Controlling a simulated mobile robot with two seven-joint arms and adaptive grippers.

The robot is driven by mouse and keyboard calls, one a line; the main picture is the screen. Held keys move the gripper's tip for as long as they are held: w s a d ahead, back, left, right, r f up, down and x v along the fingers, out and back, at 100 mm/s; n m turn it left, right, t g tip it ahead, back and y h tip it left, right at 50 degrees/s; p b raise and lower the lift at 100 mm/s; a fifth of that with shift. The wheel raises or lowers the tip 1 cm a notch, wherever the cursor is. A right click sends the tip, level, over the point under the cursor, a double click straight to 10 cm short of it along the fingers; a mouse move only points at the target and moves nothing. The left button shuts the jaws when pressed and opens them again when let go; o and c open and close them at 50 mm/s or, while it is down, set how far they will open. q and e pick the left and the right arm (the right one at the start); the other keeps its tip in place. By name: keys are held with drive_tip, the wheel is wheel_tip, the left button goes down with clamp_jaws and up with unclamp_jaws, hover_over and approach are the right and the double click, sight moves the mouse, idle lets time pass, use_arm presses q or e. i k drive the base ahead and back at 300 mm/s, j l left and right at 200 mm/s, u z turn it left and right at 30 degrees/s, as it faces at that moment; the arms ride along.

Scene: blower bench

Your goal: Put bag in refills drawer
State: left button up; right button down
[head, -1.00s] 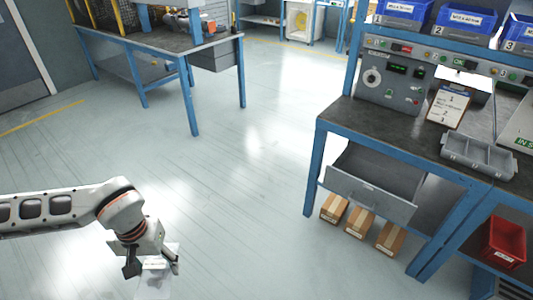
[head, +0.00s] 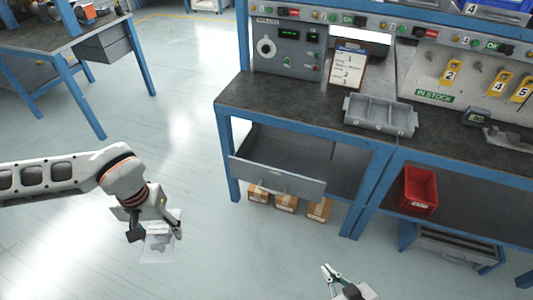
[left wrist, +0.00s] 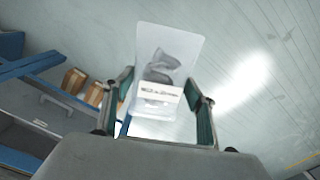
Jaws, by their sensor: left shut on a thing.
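A clear, flat bag (head: 158,248) with a white label and dark contents hangs from my left gripper (head: 155,228) above the floor, left of the bench. In the left wrist view the bag (left wrist: 165,65) sits between the two green-padded fingers, which are shut on it. A grey drawer (head: 277,182) under the bench top is pulled out. Its inside looks empty where I see it, and its front label is too small to read. My right gripper (head: 333,272) is at the bottom edge, empty, its fingers seeming apart.
Cardboard boxes (head: 286,203) stand under the drawer. A grey divided tray (head: 380,116) and a clipboard (head: 348,68) are on the bench top (head: 290,105). A red bin (head: 419,188) sits on the lower shelf. The floor between left gripper and drawer is clear.

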sight(284, 162)
drive_tip(key=i+l+z, duration=0.15)
drive_tip(key=i+l, duration=0.9)
